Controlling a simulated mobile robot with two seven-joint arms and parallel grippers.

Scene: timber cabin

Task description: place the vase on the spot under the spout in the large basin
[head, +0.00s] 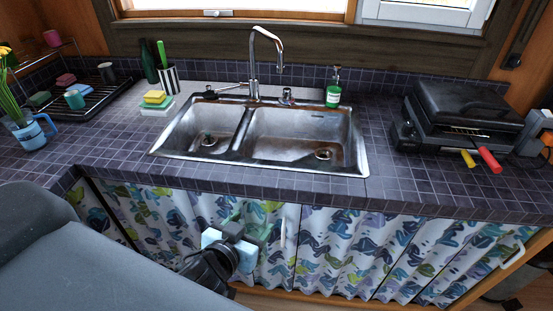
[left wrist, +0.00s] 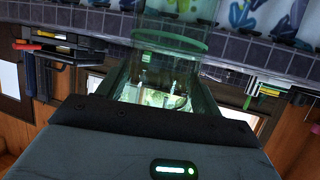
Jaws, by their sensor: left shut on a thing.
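A see-through green glass vase (head: 256,224) is held in my left gripper (head: 238,240), in front of the curtained cabinet and below the counter edge. In the left wrist view the vase (left wrist: 170,42) shows as a clear green tube between the fingers. The gripper is shut on it. The sink's large basin (head: 290,130) is the right one; it is empty, with a drain at its lower right. The chrome faucet's spout (head: 279,66) hangs over its back part. The vase is in front of the basin and lower than its rim. My right gripper is not in view.
The small basin (head: 210,130) is left of the large one. Sponges (head: 156,97) and a striped cup (head: 168,80) stand left of the sink, a green soap bottle (head: 333,90) behind it. A black grill (head: 465,115) stands right. The tiled counter front (head: 220,180) lies between vase and sink.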

